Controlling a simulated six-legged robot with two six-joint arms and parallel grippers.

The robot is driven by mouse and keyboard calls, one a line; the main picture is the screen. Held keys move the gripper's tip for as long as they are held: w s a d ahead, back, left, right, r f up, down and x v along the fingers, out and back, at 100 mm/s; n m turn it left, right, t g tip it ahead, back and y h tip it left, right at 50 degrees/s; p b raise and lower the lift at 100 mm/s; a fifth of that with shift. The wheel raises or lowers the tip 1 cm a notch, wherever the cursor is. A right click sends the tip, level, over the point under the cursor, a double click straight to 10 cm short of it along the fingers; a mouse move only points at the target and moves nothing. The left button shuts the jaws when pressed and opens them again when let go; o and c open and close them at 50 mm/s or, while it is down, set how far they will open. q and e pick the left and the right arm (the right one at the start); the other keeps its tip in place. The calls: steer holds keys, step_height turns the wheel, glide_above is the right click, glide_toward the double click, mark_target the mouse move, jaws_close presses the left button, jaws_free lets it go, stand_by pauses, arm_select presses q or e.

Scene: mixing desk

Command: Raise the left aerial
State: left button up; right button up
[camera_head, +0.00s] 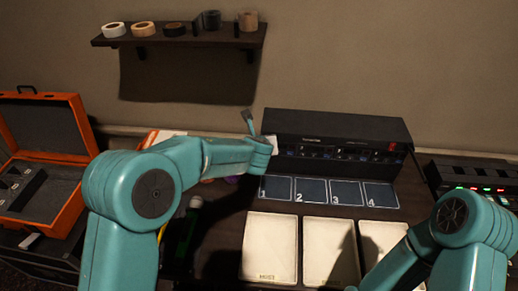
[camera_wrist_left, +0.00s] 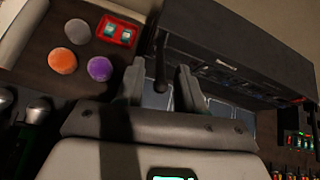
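The black receiver unit (camera_head: 335,135) stands at the back of the desk; it also shows in the left wrist view (camera_wrist_left: 225,62). In the left wrist view a dark rod, seemingly the left aerial (camera_wrist_left: 160,64), is at the unit's left end. My left gripper (camera_wrist_left: 159,74) is open, with its two fingers on either side of the rod and visible gaps. In the head view my left forearm hides most of this gripper. A slim grey part above the forearm could be the aerial or a finger; I cannot tell. My right gripper is out of view.
Numbered dark pads (camera_head: 330,191) and pale panels (camera_head: 270,247) lie in front of the unit. An open orange case (camera_head: 75,112) is at left. A device with lit buttons (camera_head: 480,180) is at right. A shelf (camera_head: 180,40) holds tape rolls.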

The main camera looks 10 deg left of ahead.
arm_select(q)
steer(key=b+v, duration=0.2)
steer(key=v, duration=1.1)
steer(key=shift+s, duration=0.1)
